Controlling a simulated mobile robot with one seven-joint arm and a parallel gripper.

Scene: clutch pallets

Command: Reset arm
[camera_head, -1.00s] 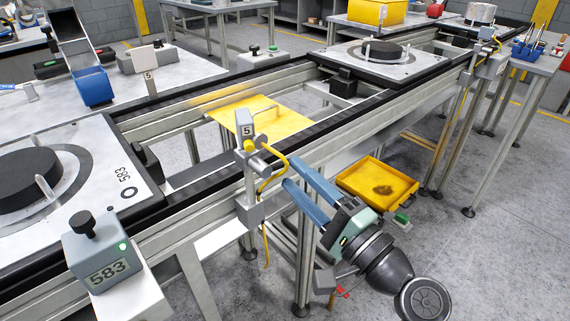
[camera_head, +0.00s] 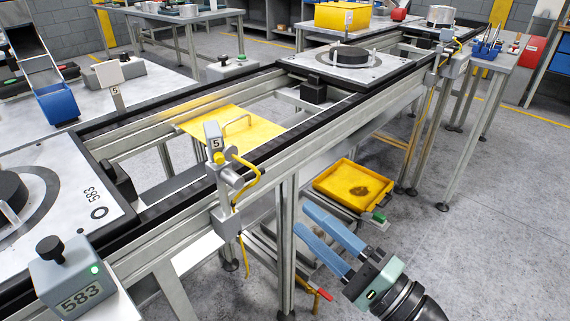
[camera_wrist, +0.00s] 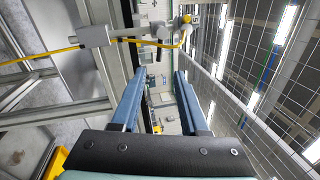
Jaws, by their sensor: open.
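My gripper (camera_head: 312,232) is at the lower middle of the head view, with two blue fingers pointing up and left. The fingers are parted and nothing is between them. It hangs in front of the conveyor frame, to the right of the sensor post marked 5 (camera_head: 214,145). In the wrist view both fingers of my gripper (camera_wrist: 158,98) stand apart with an empty gap between them. The rest of my arm runs off the bottom edge of the head view.
The conveyor rail (camera_head: 262,160) crosses the head view diagonally, close to my fingers. A yellow tray (camera_head: 330,172) sits low behind my gripper. A pallet with a black disc (camera_head: 350,54) is farther along the conveyor. Open floor (camera_head: 480,240) lies to the right.

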